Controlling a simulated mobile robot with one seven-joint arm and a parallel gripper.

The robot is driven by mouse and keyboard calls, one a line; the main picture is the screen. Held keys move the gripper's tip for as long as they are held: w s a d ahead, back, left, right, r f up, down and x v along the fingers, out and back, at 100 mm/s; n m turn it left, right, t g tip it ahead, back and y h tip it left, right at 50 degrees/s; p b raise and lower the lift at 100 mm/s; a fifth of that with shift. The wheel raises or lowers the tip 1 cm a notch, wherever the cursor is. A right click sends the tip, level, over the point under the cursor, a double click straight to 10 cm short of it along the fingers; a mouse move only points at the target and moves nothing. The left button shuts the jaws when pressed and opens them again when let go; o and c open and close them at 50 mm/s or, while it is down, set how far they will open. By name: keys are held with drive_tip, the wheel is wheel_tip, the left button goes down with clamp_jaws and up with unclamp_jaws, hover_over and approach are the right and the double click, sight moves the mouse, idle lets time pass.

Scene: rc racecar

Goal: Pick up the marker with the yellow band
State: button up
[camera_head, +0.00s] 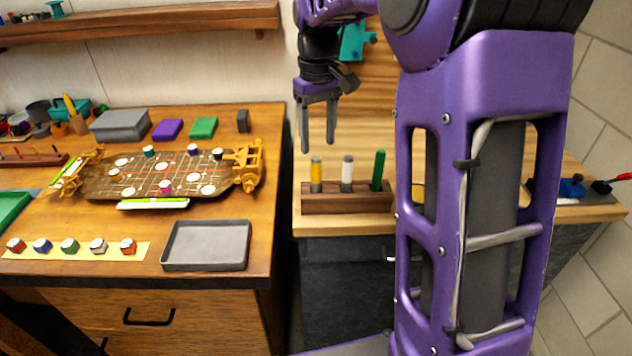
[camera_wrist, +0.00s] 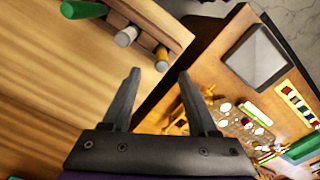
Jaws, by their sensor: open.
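The marker with the yellow band (camera_head: 316,174) stands upright in a dark wooden holder (camera_head: 349,198) at the front of the right-hand bench. A white-banded marker (camera_head: 347,172) and a green marker (camera_head: 378,170) stand to its right in the same holder. My gripper (camera_head: 319,145) hangs above and behind the holder, open, with nothing between its fingers. In the wrist view, the yellow-banded marker (camera_wrist: 162,60) shows end-on between and beyond the two fingertips (camera_wrist: 160,75), apart from them. The white (camera_wrist: 126,36) and green (camera_wrist: 84,9) markers lie to the left of it there.
A left-hand workbench (camera_head: 215,122) carries a racecar chassis (camera_head: 130,181), an empty grey tray (camera_head: 206,245) and a row of several coloured nuts (camera_head: 69,246). A gap separates the two benches. Pliers or similar tools (camera_head: 572,187) lie at the far right.

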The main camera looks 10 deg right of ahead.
sight(316, 170)
wheel_tip(316, 170, down, 9)
drive_tip(key=shift+a+r+b, duration=0.15)
drive_tip(key=shift+r+b, duration=0.05)
drive_tip(key=shift+b, duration=0.3)
clamp_jaws()
